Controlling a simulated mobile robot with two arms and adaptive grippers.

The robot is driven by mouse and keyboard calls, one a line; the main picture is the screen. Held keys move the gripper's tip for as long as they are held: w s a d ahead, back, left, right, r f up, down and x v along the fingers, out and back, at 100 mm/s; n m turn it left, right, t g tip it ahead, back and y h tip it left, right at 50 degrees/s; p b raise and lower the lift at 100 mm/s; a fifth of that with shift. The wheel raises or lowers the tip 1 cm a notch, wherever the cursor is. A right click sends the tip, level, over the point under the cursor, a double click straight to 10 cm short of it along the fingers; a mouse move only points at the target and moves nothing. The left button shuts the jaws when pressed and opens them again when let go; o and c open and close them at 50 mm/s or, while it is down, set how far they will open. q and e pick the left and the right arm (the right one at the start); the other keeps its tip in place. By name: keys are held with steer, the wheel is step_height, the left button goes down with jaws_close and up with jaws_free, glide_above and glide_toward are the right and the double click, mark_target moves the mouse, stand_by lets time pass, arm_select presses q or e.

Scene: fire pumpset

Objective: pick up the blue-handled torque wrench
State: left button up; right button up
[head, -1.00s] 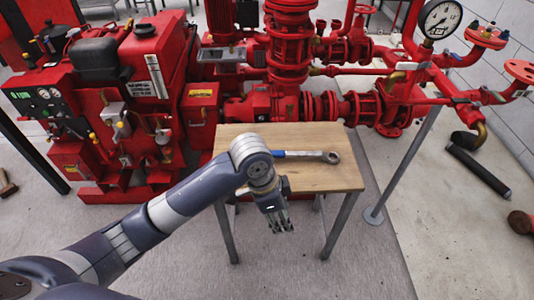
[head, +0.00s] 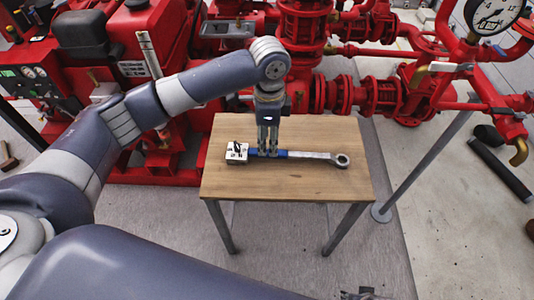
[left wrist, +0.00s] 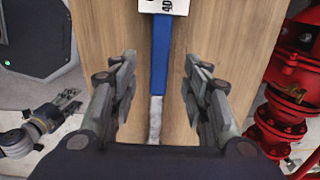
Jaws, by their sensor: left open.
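The torque wrench lies flat on a small wooden table, its blue handle (head: 282,154) to the left and its grey shaft with a ring end (head: 342,160) to the right. My left gripper (head: 268,154) points down over the handle, open. In the left wrist view my left gripper's fingers (left wrist: 160,98) stand apart on either side of the wrench, whose blue handle (left wrist: 161,55) runs between them; neither finger visibly touches it. My right gripper (left wrist: 68,100) shows small at the left of the left wrist view; its jaw state is unclear.
A white block (head: 237,152) with dark markings sits at the handle's left end. The wooden table (head: 290,185) is otherwise clear. Red pump machinery (head: 385,95) with pipes and a gauge (head: 492,14) stands close behind it. A metal post (head: 425,160) rises at the right.

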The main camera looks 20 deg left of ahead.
mark_target(288, 156)
arm_select(q)
steer(key=f, duration=0.1)
steer(key=f+b, duration=0.1)
steer(key=f, duration=0.3)
steer(key=shift+s+a, duration=0.1)
steer(key=shift+a, duration=0.2)
steer(key=shift+f, duration=0.45)
arm_select(e)
steer(key=r, duration=0.1)
steer(key=w+r, duration=0.1)
steer(key=r, duration=0.3)
steer(key=shift+w+r, duration=0.25)
steer(key=shift+w, duration=0.1)
arm_select(q)
steer(key=shift+r, duration=0.1)
jaws_close()
